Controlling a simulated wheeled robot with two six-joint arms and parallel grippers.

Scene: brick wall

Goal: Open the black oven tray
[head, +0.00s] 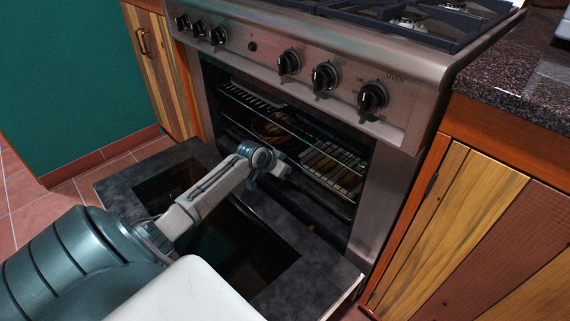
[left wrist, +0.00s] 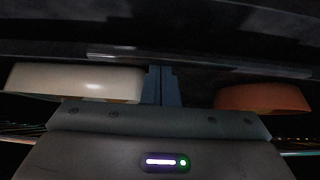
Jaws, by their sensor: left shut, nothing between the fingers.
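The oven's dark front door (head: 285,285) lies folded down, with a glass window in its middle. Inside the oven are wire racks (head: 245,97), and I cannot clearly tell a separate black tray from them. My left arm reaches over the lowered door, and my left gripper (head: 285,170) is at the oven mouth, in front of the lower rack. In the left wrist view its fingers (left wrist: 161,85) are shut together and empty, below a dark flat surface (left wrist: 200,35). My right gripper is not in view.
The oven's knobs (head: 325,76) are above the opening. Wooden cabinets (head: 450,215) stand on both sides. Tiled floor (head: 45,215) shows at the left.

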